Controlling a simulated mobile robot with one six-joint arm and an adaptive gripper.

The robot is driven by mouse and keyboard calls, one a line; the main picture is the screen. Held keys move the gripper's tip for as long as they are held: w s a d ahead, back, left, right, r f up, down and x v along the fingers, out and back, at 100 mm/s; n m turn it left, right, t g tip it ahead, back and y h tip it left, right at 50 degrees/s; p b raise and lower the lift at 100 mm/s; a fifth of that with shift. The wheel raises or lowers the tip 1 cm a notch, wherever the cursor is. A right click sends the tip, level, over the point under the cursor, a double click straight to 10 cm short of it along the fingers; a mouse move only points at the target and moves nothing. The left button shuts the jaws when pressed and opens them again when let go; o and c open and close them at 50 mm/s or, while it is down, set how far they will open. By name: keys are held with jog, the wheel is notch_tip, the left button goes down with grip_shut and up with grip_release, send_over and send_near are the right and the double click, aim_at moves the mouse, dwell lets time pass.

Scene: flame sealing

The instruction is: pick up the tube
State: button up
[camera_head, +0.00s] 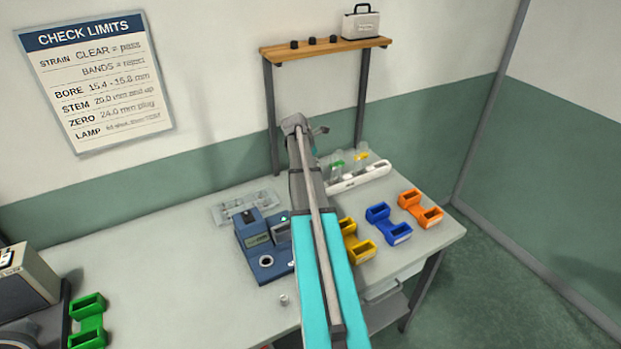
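Several clear tubes stand in a white rack (374,174) at the back right of the bench. One tube (337,168) has a green part near its top, and another tube (361,160) has a yellow part. My arm reaches over the bench from the bottom of the view and hides the rack's left end. My gripper (319,131) is at the arm's far end, above and left of the tubes and apart from them. Its fingers are too small and too hidden to show whether they are open or what is between them.
A blue device (257,238) stands left of my arm, with a clear tray (240,204) behind it. Yellow (356,242), blue (388,224) and orange (420,208) holders line the right side. A shelf (330,48) stands behind. The bench's left middle is clear.

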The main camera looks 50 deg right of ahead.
jog(key=shift+r, duration=0.1)
grip_shut()
notch_tip(320, 180, up, 10)
jog(key=p, duration=1)
dwell(0.8)
